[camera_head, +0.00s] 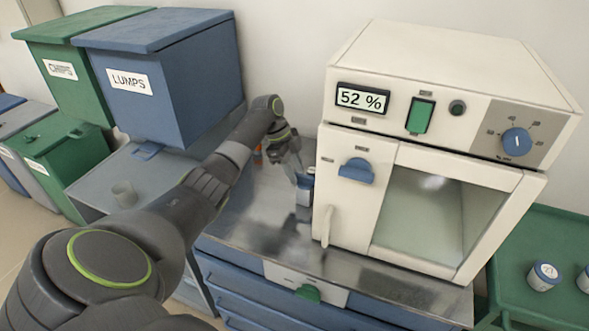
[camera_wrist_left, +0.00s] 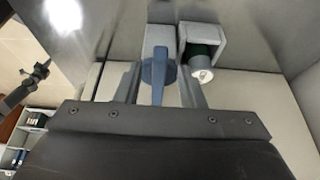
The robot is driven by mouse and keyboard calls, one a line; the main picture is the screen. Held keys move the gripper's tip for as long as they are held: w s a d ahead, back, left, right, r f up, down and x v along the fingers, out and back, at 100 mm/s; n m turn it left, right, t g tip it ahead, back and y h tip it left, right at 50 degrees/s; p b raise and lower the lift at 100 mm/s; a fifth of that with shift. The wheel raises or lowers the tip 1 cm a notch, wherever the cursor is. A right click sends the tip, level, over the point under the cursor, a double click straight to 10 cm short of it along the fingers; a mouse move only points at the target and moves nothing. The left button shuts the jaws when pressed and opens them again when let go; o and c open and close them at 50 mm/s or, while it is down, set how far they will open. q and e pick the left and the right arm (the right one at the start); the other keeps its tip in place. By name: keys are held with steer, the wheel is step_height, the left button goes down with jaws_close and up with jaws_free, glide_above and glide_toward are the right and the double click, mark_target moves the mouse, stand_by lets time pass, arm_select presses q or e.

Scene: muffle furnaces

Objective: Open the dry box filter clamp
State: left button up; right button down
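The cream dry box (camera_head: 450,70) stands on a metal-topped bench, its display reading 52 %. My left gripper (camera_head: 296,172) is beside its left side, by a small blue and grey fitting (camera_head: 304,190). In the left wrist view, a blue clamp lever (camera_wrist_left: 158,74) on a grey bracket lies between the two separated fingers of my left gripper (camera_wrist_left: 158,88). I cannot tell whether the fingers touch it. A dark green filter (camera_wrist_left: 201,58) with a pale end sits in the bracket beside it. A dark arm end, seemingly my right gripper (camera_wrist_left: 40,72), is small at the left.
A blue LUMPS bin (camera_head: 165,85) and a green CHIPS bin (camera_head: 62,72) stand at the left. A green tray (camera_head: 545,240) with labelled pots is at the right. The bench top (camera_head: 255,225) in front is bare.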

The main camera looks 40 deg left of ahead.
arm_select(q)
steer(key=shift+r, duration=0.1)
steer(key=v, duration=1.7)
steer(key=shift+a, duration=0.2)
